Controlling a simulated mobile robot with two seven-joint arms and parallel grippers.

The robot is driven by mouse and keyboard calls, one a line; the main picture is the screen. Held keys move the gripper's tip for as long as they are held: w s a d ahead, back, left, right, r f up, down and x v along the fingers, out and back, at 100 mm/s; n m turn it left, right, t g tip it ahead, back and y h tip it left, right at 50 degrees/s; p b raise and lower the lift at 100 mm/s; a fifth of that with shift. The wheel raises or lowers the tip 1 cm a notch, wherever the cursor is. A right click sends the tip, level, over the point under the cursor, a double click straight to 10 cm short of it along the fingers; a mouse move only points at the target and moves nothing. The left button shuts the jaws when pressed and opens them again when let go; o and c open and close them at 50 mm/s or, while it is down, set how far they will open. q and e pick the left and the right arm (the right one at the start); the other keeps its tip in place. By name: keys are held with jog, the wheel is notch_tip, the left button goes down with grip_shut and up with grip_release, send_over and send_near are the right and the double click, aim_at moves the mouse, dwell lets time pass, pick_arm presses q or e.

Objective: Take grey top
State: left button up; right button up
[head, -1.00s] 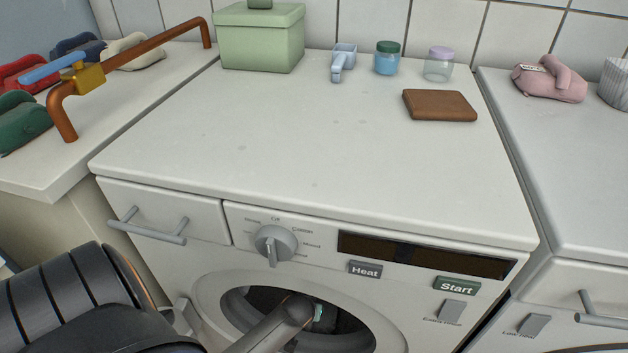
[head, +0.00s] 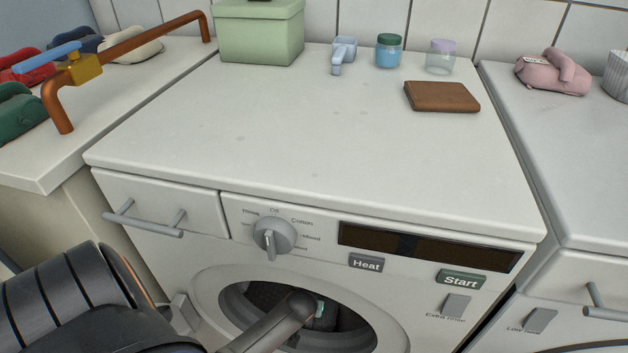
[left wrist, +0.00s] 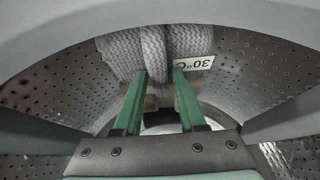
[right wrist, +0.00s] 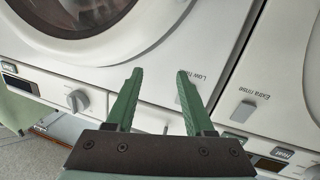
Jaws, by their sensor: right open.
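The grey top (left wrist: 150,50) is a light grey knitted bundle with a white "30°C" label (left wrist: 193,63). It lies in the perforated drum (left wrist: 65,100) in the left wrist view. My left gripper (left wrist: 160,75) is inside the drum with its green fingers apart. The fingertips are at the near side of the top; whether they touch it I cannot tell. In the head view my left arm (head: 270,325) reaches into the round door opening (head: 350,325), and the gripper is mostly hidden there. My right gripper (right wrist: 160,75) is open and empty in front of white machine fronts.
The machine top (head: 300,130) is mostly clear. A green box (head: 260,35), a blue scoop (head: 343,55), two jars (head: 388,52) and a brown block (head: 441,97) stand at its back. A copper pipe (head: 130,50) and several folded cloths are left. A pink cloth (head: 552,73) lies right.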

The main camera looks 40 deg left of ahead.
pick_arm(q)
grip_shut()
dwell(1.0)
